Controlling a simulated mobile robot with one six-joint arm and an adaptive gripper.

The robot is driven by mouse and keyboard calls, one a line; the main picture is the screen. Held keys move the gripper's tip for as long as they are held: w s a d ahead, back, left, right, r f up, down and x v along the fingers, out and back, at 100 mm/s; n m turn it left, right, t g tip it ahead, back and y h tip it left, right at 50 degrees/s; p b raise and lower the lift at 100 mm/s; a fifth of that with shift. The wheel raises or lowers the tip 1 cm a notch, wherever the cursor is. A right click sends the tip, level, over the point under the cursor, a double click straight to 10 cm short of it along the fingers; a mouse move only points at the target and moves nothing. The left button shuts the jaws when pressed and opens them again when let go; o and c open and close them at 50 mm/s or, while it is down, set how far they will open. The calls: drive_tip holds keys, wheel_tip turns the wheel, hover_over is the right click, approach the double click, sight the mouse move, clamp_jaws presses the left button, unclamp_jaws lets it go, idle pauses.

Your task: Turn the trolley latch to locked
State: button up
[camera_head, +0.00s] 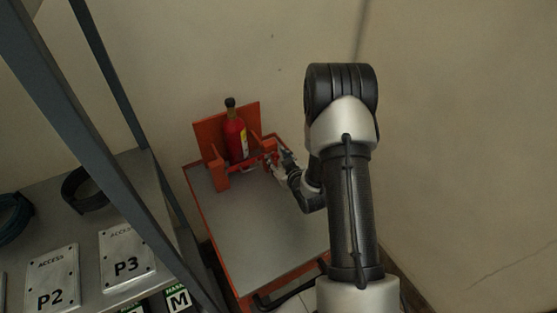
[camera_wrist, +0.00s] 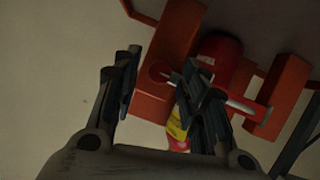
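The trolley (camera_head: 250,221) has a grey top with an orange rim. At its back a red cylinder (camera_head: 236,138) with a black top stands upright in an orange holder (camera_head: 207,132). The latch appears to be the bar across the cylinder's front; in the wrist view its silver bar (camera_wrist: 245,107) ends in a round red knob (camera_wrist: 160,73). My gripper (camera_head: 277,160) is at the right side of the holder. In the wrist view my gripper (camera_wrist: 161,62) is open, with the knob seen between its fingers. The right finger hides part of the bar. Contact cannot be told.
A grey shelf (camera_head: 85,240) with dark posts stands at the left. It bears plates marked P2 (camera_head: 52,279) and P3 (camera_head: 126,255) and dark coils (camera_head: 84,190). A beige wall is close behind the trolley. The trolley's front top is clear.

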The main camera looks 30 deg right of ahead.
clamp_jaws()
drive_tip(key=shift+f+b, duration=0.1)
drive_tip(key=shift+b, duration=0.7)
drive_tip(key=shift+o, duration=0.6)
unclamp_jaws()
drive_tip(key=v, duration=0.7)
drive_tip(key=shift+s+a, duration=0.15)
drive_tip(key=shift+s, duration=0.05)
